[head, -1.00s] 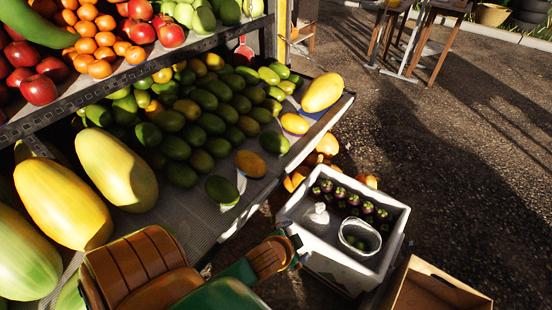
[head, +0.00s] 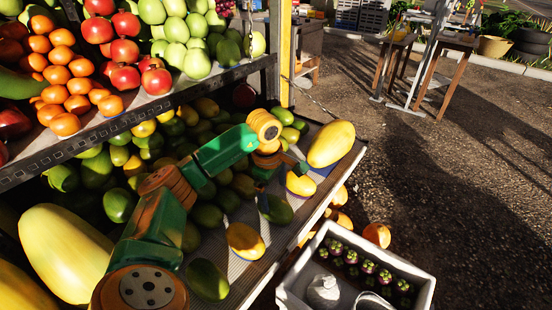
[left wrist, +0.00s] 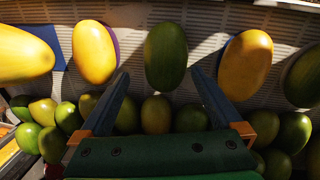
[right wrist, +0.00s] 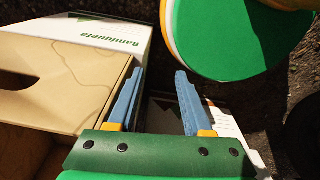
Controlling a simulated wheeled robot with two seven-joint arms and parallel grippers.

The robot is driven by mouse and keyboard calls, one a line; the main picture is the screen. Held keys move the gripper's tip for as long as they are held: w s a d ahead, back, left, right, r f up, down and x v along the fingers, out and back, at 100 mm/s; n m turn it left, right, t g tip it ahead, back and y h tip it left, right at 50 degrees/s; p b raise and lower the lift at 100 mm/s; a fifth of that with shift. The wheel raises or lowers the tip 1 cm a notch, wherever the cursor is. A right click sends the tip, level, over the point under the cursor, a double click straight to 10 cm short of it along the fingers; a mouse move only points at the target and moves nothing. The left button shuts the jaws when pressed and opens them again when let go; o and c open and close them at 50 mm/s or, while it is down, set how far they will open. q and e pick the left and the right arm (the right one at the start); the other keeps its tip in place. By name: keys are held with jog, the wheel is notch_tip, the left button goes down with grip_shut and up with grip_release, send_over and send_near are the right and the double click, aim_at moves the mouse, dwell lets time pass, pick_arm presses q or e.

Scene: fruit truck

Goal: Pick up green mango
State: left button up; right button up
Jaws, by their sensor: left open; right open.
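A green mango (head: 276,209) lies on the front part of the lower shelf, between a yellow mango (head: 300,186) and another yellow mango (head: 245,240). In the left wrist view this green mango (left wrist: 166,56) is centred just beyond the fingertips, apart from them. My left gripper (left wrist: 160,76) is open and empty, its fingers spread on either side of the mango's line. In the head view, my left gripper (head: 279,170) hangs over the mangoes, partly hidden by its own arm. My right gripper (right wrist: 160,72) is open and empty, low beside boxes.
A large yellow fruit (head: 331,144) sits at the shelf's far corner. Another green mango (head: 208,280) lies nearer. Many mangoes crowd behind the front row. The upper shelf's edge (head: 140,118) overhangs them. A white box (head: 424,296) of purple fruit stands below. A cardboard box (right wrist: 60,95) is beside my right gripper.

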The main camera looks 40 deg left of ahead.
aim_at(272, 202)
pick_arm(q)
jog(key=shift+s+a+f, duration=0.15)
jog(key=shift+a+f, duration=0.05)
jog(key=shift+f, duration=0.1)
notch_tip(272, 202, down, 5)
jog(key=shift+s, duration=0.1)
jog(key=shift+w+a+f, duration=0.1)
jog(key=shift+w+f, duration=0.1)
jog(key=shift+f, duration=0.1)
jog(key=shift+r, duration=0.1)
jog(key=c, duration=0.7)
jog(key=shift+c, duration=0.2)
